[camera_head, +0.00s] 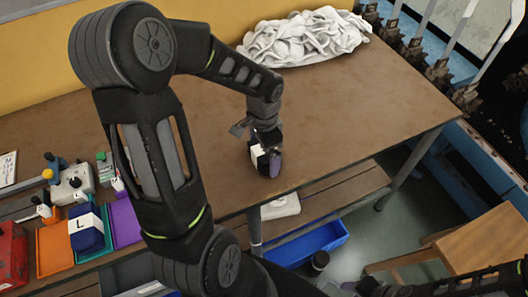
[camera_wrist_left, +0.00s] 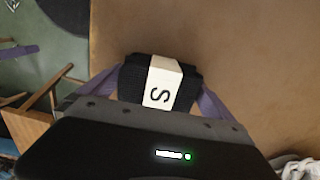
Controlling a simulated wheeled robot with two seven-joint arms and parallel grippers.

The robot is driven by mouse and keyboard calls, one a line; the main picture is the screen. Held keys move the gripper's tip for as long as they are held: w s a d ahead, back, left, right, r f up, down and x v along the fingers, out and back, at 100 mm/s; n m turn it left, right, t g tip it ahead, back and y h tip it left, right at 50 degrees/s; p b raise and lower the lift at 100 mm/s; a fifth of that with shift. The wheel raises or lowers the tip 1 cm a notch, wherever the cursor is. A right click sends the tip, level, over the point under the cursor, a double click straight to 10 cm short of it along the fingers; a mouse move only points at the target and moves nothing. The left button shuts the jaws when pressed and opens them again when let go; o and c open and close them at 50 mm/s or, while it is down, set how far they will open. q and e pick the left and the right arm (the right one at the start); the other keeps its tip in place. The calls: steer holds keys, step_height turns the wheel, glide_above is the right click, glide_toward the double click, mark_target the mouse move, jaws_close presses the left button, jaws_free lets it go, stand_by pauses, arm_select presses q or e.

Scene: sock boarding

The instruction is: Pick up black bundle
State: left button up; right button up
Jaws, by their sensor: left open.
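The black bundle (camera_head: 259,157) has a white band and sits on the brown table near its front edge. In the left wrist view the black bundle (camera_wrist_left: 130,86) shows its white band (camera_wrist_left: 161,88) marked with an S. My left gripper (camera_head: 267,160) is over the bundle, pointing down. In the left wrist view its purple fingers stand open on either side of the bundle, and I cannot tell whether they touch it. The gripper body hides part of the bundle. Part of my right arm shows at the lower right of the head view; its fingertips cannot be made out.
A pile of white socks (camera_head: 305,37) lies at the back of the table (camera_head: 350,110). At the left are a blue bundle marked L (camera_head: 86,232), an orange tray (camera_head: 52,250) and a red box (camera_head: 12,255). A blue bin (camera_head: 310,245) stands below. The table's right side is clear.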

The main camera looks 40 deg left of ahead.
arm_select(q)
steer(key=shift+f, duration=0.1)
steer(key=shift+c, duration=0.4)
steer(key=c, duration=1.1)
step_height(320, 180, up, 10)
steer(key=shift+r, duration=0.1)
stand_by(0.8)
